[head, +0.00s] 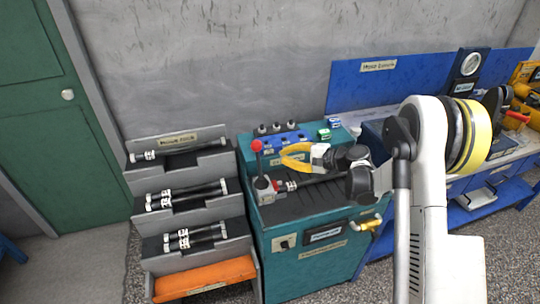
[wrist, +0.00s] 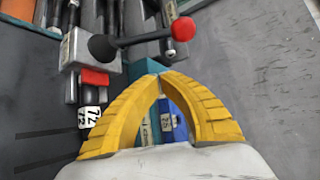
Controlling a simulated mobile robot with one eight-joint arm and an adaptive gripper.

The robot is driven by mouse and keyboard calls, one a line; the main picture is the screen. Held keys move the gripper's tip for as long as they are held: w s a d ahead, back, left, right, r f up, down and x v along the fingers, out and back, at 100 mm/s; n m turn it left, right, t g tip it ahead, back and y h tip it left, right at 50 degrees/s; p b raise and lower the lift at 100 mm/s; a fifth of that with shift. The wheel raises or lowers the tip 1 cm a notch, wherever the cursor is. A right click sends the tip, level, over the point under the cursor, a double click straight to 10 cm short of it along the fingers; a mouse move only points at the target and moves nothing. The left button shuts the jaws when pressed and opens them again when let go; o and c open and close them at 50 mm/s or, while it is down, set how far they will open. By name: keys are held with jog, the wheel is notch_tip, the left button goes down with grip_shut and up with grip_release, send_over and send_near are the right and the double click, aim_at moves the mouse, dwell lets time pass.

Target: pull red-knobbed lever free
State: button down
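The lever has a red knob (head: 257,146) on a dark stem. It rises from a grey block (head: 264,188) at the near left of the teal bench. In the wrist view the red knob (wrist: 183,29) is at the top, with a black rod running left to the block (wrist: 92,50). My gripper (head: 283,155) has yellow curved fingers and is just right of the stem, apart from the knob. In the wrist view its fingertips (wrist: 160,77) meet, with nothing between them. The knob is beyond the tips, and nothing hides it.
A teal bench (head: 310,250) carries a dark hose with fittings beside the block and a control panel (head: 290,140) behind. A stepped hose rack (head: 180,190) stands left. A blue workbench (head: 475,210) is right. Space above the lever is clear.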

aim_at(258, 158)
jog(key=shift+a, duration=0.15)
jog(key=b+x, duration=0.3)
jog(key=x, duration=0.7)
jog(key=s, duration=0.1)
jog(key=s+r, duration=0.1)
jog(key=s+b, duration=0.1)
jog(key=shift+s+d+r, duration=0.2)
jog(key=shift+s+r, duration=0.2)
jog(key=shift+s+d+r, duration=0.1)
jog(key=shift+s+r, duration=0.1)
jog(key=shift+s, duration=0.2)
jog(key=shift+s+d+r, duration=0.15)
jog(key=shift+s+r, duration=0.1)
jog(key=shift+s, duration=0.25)
jog(key=shift+s+d+r+b, duration=0.1)
jog(key=shift+s+b, duration=0.05)
jog(key=shift+s, duration=0.3)
jog(key=shift+s+d+r+b, duration=0.1)
jog(key=shift+s+r+b, duration=0.05)
jog(key=shift+s, duration=0.3)
jog(key=shift+s+d+r+b, duration=0.1)
jog(key=shift+s+d+b, duration=0.1)
jog(key=shift+s, duration=0.35)
jog(key=shift+s+d+b, duration=0.1)
jog(key=shift+s+d, duration=0.05)
jog(key=shift+s, duration=0.4)
jog(key=shift+s+d+f, duration=0.15)
jog(key=shift+s+f, duration=0.1)
jog(key=shift+s, duration=0.35)
